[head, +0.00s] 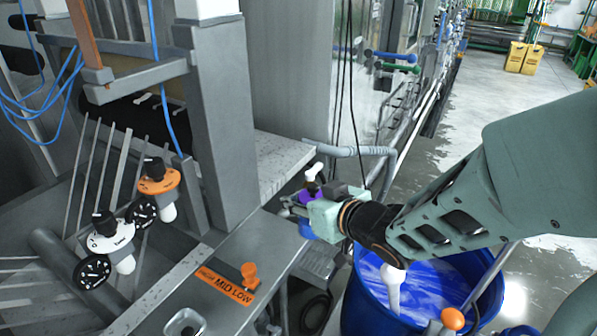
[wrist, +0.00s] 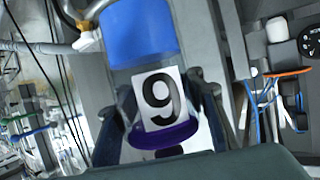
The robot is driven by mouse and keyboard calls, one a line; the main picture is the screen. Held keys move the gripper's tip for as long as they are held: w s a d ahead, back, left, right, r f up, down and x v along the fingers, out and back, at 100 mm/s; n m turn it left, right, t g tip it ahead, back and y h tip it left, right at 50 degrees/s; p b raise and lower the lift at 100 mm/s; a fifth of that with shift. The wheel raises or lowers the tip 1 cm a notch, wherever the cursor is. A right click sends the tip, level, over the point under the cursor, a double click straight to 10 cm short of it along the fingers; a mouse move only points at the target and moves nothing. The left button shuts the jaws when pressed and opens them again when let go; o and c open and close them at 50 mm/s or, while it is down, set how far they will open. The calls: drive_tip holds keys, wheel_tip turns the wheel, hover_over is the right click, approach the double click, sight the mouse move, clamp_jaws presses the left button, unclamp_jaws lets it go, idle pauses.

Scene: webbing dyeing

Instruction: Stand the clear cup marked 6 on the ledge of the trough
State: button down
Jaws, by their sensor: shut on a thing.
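My gripper (head: 308,198) is shut on the clear cup (wrist: 165,95). The wrist view is upside down against the head view, so the cup's black mark, which looks like a 9 there, is a 6 with the purple rim up. Blue fills the cup's lower part, and a little of it shows below my gripper in the head view (head: 306,229). The cup looks about upright and is held in the air, right of the trough. The trough's grey metal ledge (head: 222,262) bears an orange MID LOW label and lies left of and nearer than my gripper.
An orange-topped valve (head: 158,181) and a white-topped valve (head: 110,237) stand left of the ledge. An orange knob (head: 249,274) rises from the ledge beside the label. A grey post (head: 222,120) stands behind. A blue drum (head: 365,300) of blue liquid is below my arm.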

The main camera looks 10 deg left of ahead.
drive_tip(key=w+a+f+b, duration=0.1)
drive_tip(key=a+f+b, duration=0.2)
drive_tip(key=a, duration=0.1)
drive_tip(key=w+a+f+b, duration=0.2)
drive_tip(key=a+f+b, duration=0.1)
drive_tip(key=a, duration=0.1)
drive_tip(key=w+a+f+b, duration=0.2)
drive_tip(key=a+f+b, duration=0.1)
drive_tip(key=a+b, duration=0.1)
drive_tip(key=shift+w+a+f, duration=0.2)
drive_tip(key=shift+a+f, duration=0.2)
drive_tip(key=shift+w+a+f+b, duration=0.1)
drive_tip(key=shift+a+f+b, duration=0.05)
drive_tip(key=shift+f+b, duration=1.2)
drive_tip(key=shift+f, duration=0.25)
drive_tip(key=shift+f, duration=0.15)
drive_tip(key=c, duration=1.2)
unclamp_jaws()
